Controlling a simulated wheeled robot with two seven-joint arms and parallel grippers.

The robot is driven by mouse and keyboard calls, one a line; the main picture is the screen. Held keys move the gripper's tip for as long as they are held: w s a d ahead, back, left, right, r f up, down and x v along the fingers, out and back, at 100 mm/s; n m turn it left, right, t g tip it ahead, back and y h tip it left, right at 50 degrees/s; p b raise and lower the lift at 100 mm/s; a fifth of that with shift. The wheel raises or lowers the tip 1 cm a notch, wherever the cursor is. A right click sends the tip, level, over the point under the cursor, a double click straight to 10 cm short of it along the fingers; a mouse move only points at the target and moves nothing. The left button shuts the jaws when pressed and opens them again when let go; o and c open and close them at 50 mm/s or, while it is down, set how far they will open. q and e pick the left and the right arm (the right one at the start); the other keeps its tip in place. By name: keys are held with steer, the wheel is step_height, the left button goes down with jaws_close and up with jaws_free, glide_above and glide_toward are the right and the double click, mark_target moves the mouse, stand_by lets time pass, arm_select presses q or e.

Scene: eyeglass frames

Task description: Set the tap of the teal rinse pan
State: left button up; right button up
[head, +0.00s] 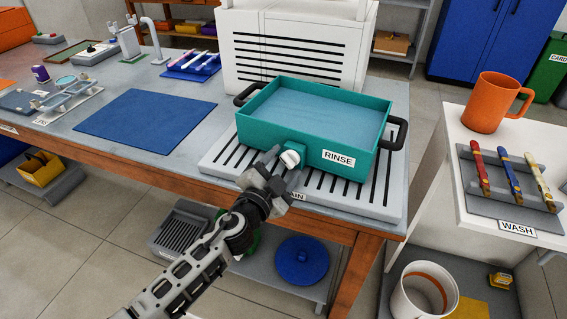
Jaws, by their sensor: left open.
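The teal rinse pan (264,127) sits on the slotted drain board (224,158) at the bench's right end. It has dark side handles, a RINSE label and what looks like water inside. Its tap (290,158) has a pale knob on the front wall, left of the label. My left gripper (280,168) is open at the tap, with its fingers close around the knob. I cannot tell whether they touch it. The fingers partly hide the tap and the drain board's label. My right gripper is out of view.
A white slotted housing (290,20) stands right behind the pan. A blue mat (145,122) lies flat and clear to the left.

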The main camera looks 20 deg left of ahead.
arm_select(q)
steer(key=shift+w, duration=0.3)
steer(key=c, duration=0.9)
